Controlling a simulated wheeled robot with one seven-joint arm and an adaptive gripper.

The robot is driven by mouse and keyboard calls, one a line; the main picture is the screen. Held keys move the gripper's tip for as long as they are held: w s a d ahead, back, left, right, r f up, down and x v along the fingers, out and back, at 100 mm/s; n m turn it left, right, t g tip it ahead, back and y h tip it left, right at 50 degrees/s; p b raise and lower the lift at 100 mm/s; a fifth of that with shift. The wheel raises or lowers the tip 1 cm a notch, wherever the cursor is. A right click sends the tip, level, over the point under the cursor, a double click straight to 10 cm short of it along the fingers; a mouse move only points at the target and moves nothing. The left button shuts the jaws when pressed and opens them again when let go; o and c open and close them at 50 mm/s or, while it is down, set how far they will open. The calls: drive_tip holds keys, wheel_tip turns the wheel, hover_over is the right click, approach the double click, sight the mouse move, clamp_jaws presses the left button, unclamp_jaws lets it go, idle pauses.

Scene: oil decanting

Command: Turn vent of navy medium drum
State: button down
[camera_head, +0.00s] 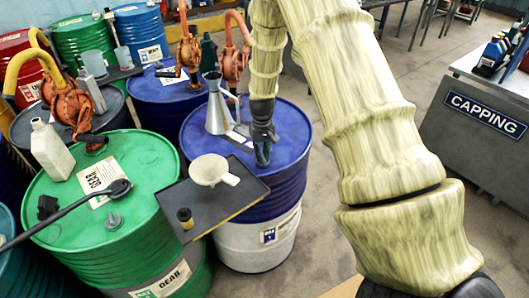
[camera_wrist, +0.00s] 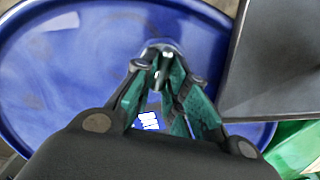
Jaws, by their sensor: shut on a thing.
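The navy drum (camera_head: 290,190) is blue above and white below and stands in the middle of the head view. Its blue lid (camera_wrist: 60,75) fills much of the wrist view.
A dark tray (camera_head: 245,190), also in the wrist view (camera_wrist: 275,65), overhangs the lid and holds a white funnel (camera_head: 212,170). A green drum (camera_head: 140,165) stands left; open floor lies right.

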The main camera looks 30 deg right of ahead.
drive_tip(key=shift+w+r, duration=0.15)
drive_tip(key=shift+w, duration=0.05)
drive_tip(key=c, duration=1.5)
unclamp_jaws()
drive_tip(key=shift+o, duration=0.3)
drive_tip(key=shift+s, duration=0.1)
wheel_tip(320, 180, up, 12)
drive_tip(key=shift+d, duration=0.1)
